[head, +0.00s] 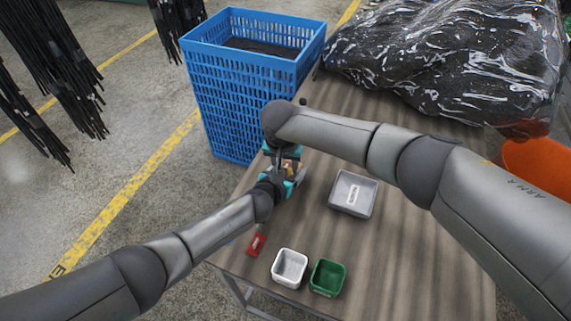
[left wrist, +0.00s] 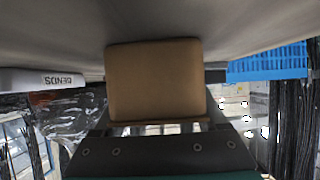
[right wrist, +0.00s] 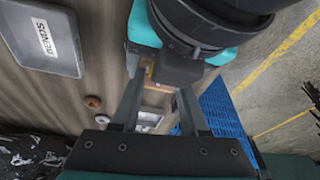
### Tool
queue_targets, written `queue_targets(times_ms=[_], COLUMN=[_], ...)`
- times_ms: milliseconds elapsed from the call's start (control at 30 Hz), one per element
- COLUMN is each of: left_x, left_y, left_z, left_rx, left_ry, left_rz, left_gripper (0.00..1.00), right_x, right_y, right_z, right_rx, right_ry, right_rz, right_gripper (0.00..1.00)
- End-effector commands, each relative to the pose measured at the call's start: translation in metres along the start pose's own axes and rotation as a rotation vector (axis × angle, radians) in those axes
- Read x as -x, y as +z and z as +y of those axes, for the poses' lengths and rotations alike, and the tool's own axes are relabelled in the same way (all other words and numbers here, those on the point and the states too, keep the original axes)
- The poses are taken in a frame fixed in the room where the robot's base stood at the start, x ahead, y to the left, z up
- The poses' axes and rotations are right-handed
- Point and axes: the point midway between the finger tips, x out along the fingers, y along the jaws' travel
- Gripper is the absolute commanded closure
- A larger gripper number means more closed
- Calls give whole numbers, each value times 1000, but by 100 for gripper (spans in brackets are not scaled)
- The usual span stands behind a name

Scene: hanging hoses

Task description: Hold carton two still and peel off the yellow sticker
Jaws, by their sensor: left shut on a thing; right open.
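Carton two, a small brown box (left wrist: 155,80), fills the middle of the left wrist view. My left gripper (head: 285,178) is shut on it above the left edge of the table. In the head view only a small tan patch of it shows between the grippers. My right gripper (head: 284,158) is open, close above the left one and the carton. In the right wrist view its two fingers (right wrist: 160,88) reach toward a small tan part of the carton (right wrist: 151,73), beside my left gripper. I cannot make out the yellow sticker clearly.
On the table (head: 410,250) are a grey tray with a label (head: 349,206), a white bin (head: 289,268), a green bin (head: 328,278) and a red card (head: 256,244). A blue crate (head: 225,100) stands behind. A black plastic-wrapped bundle (head: 450,60) covers the far right.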

Motion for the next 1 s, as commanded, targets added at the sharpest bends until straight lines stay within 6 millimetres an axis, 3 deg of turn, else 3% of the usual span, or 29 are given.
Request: queue_targets(times_ms=[67,467,1000], left_x=[0,0,0], left_y=[1,1,1], left_z=[0,0,0], left_rx=[0,0,0], left_ry=[-1,-1,-1], left_rz=[-2,-2,-2], left_gripper=[79,79,79], right_x=[0,0,0], right_y=[0,0,0], right_z=[0,0,0], right_rx=[0,0,0], right_ry=[0,0,1], right_rz=[0,0,0], right_gripper=[56,100,100])
